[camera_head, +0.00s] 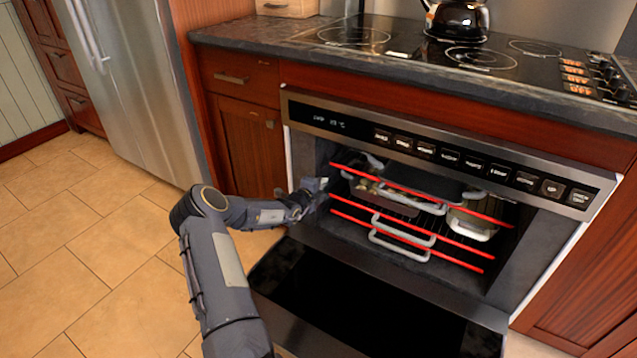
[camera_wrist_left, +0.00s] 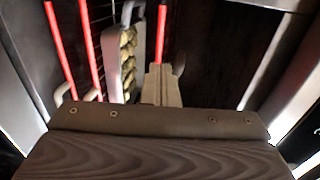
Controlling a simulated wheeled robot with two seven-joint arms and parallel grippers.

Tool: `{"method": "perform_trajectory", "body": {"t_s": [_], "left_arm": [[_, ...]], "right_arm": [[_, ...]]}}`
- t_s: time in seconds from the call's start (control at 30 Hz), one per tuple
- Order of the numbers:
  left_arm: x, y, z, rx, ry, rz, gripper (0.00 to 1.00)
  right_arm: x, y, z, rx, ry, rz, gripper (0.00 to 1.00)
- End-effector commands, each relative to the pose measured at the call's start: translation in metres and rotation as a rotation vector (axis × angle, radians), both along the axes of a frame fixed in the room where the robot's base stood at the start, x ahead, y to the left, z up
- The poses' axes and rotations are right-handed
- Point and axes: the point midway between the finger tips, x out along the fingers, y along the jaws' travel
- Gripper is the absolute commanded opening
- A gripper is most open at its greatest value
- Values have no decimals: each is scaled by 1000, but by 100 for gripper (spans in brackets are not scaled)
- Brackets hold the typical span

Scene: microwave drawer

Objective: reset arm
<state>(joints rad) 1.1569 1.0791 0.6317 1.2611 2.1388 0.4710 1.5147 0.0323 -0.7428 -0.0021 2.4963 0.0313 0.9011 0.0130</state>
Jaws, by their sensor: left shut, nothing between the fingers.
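My left arm reaches in from the lower left in the head view. My left gripper (camera_head: 318,186) is at the left side of the open oven's (camera_head: 312,226) mouth, close to the left end of the red rods (camera_head: 408,233). In the left wrist view its fingers (camera_wrist_left: 160,85) are together, with nothing between them. A tray of food (camera_head: 372,192) sits inside the oven, just right of the gripper; it also shows in the left wrist view (camera_wrist_left: 128,62). I cannot tell whether the gripper touches a rod. My right gripper is not in view.
The oven door (camera_head: 365,305) is folded down in front. A pot (camera_head: 474,222) and white handles (camera_head: 400,246) are inside the oven. The stone counter (camera_head: 250,38) and a cooktop with a kettle (camera_head: 458,20) are above. The tiled floor at left is clear.

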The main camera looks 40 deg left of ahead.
Motion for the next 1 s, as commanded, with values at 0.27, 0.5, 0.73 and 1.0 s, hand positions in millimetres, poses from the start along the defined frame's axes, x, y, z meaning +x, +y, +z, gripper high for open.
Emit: {"method": "perform_trajectory", "body": {"t_s": [0.27, 0.5, 0.73, 1.0], "left_arm": [[-19, -4, 4, 0, 0, 0, 0], [-17, -8, 7, 16, 0, -12, 0], [9, -82, 80, 389, -7, -284, 0], [-15, -252, 195, 1269, -129, -829, 0]], "right_arm": [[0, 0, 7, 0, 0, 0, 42], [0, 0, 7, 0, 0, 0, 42], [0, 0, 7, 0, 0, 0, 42], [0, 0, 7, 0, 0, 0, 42]]}}
